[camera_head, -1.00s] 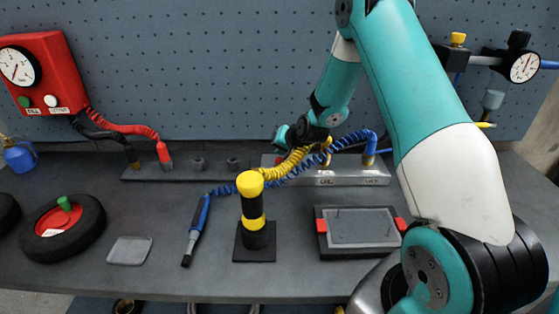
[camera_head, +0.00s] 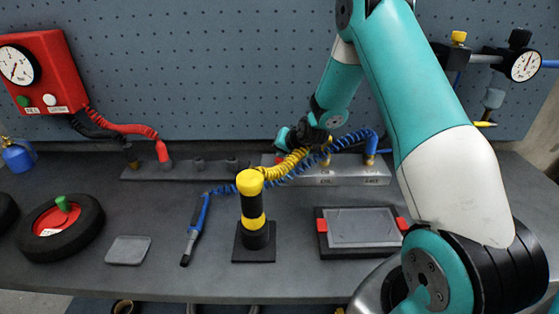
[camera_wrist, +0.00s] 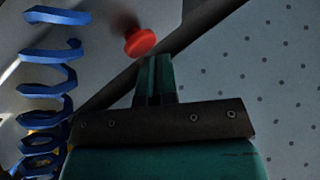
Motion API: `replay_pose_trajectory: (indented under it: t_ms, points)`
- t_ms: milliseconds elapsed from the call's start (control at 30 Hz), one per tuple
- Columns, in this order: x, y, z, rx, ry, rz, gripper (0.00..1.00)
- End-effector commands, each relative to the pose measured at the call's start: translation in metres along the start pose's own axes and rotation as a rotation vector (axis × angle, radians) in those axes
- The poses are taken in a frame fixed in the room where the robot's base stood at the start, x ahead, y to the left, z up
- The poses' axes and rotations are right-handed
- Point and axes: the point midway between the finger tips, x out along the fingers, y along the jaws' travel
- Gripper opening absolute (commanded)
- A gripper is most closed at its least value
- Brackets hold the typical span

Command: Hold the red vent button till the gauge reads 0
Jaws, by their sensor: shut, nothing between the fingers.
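The red button (camera_wrist: 140,42) is a round mushroom head, seen in the wrist view just beyond my fingertips. My gripper (camera_wrist: 157,60) is shut with nothing between its fingers. The tips are close to the button, a little to its right and below it in the picture; I cannot tell whether they touch. In the head view my gripper (camera_head: 287,138) is by the pegboard above the metal manifold, and the button is hidden. Two dial gauges show: one on the red box (camera_head: 17,65) and one at the upper right (camera_head: 525,66). Their readings are too small to tell.
A blue coiled hose (camera_wrist: 48,90) hangs close to my gripper's left in the wrist view. Below my wrist are a yellow coiled hose (camera_head: 288,165) and the manifold (camera_head: 345,177). A yellow-and-black post (camera_head: 252,210) stands in front. A wheel (camera_head: 90,225) lies at the left.

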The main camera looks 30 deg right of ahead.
Motion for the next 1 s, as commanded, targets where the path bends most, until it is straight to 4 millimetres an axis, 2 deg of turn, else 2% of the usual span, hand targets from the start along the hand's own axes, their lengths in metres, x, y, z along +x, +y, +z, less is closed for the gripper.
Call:
replay_pose_trajectory:
  t_ms: [1000]
  points:
    - [0.0069,0.0051,0.0053,0.0,-0.001,0.001,0.0]
